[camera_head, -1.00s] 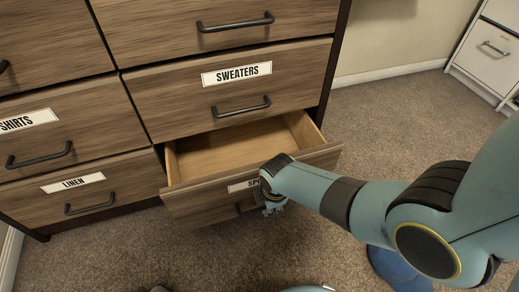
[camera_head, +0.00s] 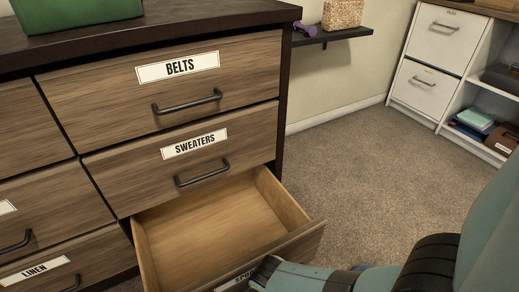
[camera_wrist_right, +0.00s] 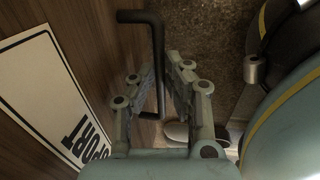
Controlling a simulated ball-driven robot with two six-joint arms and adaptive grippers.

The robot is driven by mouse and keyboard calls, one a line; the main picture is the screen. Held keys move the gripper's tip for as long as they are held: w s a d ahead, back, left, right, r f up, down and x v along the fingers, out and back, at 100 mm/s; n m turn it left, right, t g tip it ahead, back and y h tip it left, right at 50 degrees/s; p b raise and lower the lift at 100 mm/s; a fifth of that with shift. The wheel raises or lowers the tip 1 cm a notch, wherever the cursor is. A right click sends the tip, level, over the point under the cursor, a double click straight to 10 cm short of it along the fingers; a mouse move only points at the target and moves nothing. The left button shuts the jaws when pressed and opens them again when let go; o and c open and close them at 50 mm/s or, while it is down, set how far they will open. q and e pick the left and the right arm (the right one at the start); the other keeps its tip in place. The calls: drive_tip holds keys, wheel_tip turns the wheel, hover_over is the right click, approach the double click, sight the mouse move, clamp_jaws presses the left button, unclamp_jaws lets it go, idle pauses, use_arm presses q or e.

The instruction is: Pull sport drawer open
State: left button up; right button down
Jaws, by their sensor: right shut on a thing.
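The sport drawer (camera_head: 298,244) is the bottom drawer of the wooden dresser in the head view. It is pulled well out, and its pale interior (camera_head: 215,232) looks empty. Part of its white label shows at the bottom edge, and the full SPORT label (camera_wrist_right: 45,95) shows in the right wrist view. My right gripper (camera_wrist_right: 159,75) is shut on the drawer's dark bar handle (camera_wrist_right: 157,45), with a finger on each side of it. In the head view my right arm covers the handle and gripper. My left gripper is not in view.
The sweaters drawer (camera_head: 130,182) and belts drawer (camera_head: 100,98) above are shut, as is the linen drawer (camera_head: 95,256) at left. A green box (camera_head: 75,14) stands on top. Carpet (camera_head: 370,165) lies clear to the right, before a white cabinet (camera_head: 425,60).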

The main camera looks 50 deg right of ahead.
drive_tip(key=c, duration=1.4)
unclamp_jaws()
drive_tip(key=r, duration=0.4)
drive_tip(key=s+r, duration=0.1)
drive_tip(key=r, duration=0.2)
drive_tip(key=s+r, duration=0.1)
drive_tip(key=r, duration=0.3)
drive_tip(key=shift+s+a+r, duration=0.15)
drive_tip(key=shift+a+r, duration=0.2)
